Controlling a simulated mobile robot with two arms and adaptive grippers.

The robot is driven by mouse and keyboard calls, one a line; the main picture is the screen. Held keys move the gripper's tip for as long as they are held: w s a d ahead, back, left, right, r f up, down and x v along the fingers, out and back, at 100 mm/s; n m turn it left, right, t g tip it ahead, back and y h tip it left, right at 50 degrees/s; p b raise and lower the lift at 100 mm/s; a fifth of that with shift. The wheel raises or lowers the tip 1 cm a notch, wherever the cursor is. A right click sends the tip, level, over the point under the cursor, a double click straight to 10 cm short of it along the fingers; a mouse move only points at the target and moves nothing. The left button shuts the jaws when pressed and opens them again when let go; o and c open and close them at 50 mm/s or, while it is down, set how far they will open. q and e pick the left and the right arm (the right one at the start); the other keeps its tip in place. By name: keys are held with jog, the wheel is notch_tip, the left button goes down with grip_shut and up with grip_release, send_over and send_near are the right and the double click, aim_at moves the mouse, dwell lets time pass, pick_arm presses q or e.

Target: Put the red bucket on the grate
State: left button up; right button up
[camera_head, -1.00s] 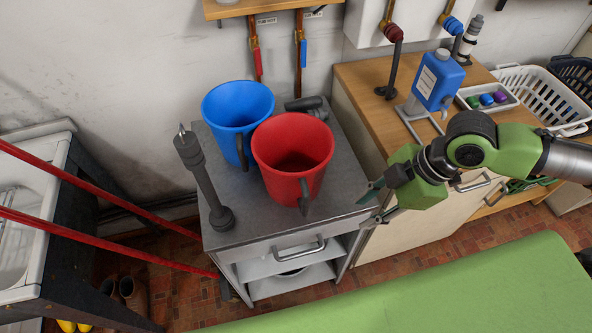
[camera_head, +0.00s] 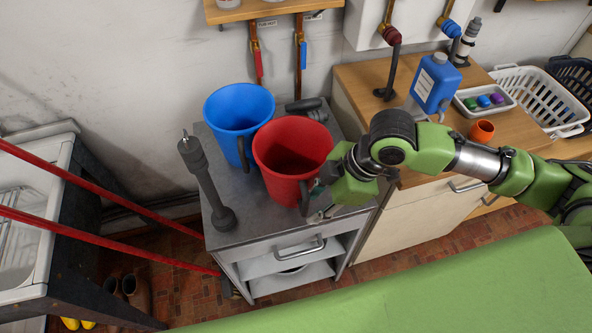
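The red bucket (camera_head: 290,158) stands upright on the grey metal top of a small cart, its handle (camera_head: 304,195) facing the front right. My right gripper (camera_head: 316,200) is at the bucket's right side, close to the handle. Its fingers look spread apart; whether they touch the handle is unclear. Thin metal bars (camera_head: 8,232), possibly the grate, show inside the white tub (camera_head: 40,195) at the left edge, partly cut off. My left gripper is not in view.
A blue bucket (camera_head: 238,118) stands close behind the red one. A dark grey fitting (camera_head: 205,183) stands at the cart's left. Red poles (camera_head: 110,195) slant between tub and cart. A wooden counter (camera_head: 372,88) holds a blue jug (camera_head: 435,85) and orange cup (camera_head: 482,131).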

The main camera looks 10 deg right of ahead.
jog(key=shift+w+a+f, duration=0.3)
jog(key=shift+a+f, duration=0.25)
jog(key=shift+a, duration=0.2)
grip_shut()
jog(key=shift+r+p, duration=0.15)
jog(key=shift+p, duration=0.2)
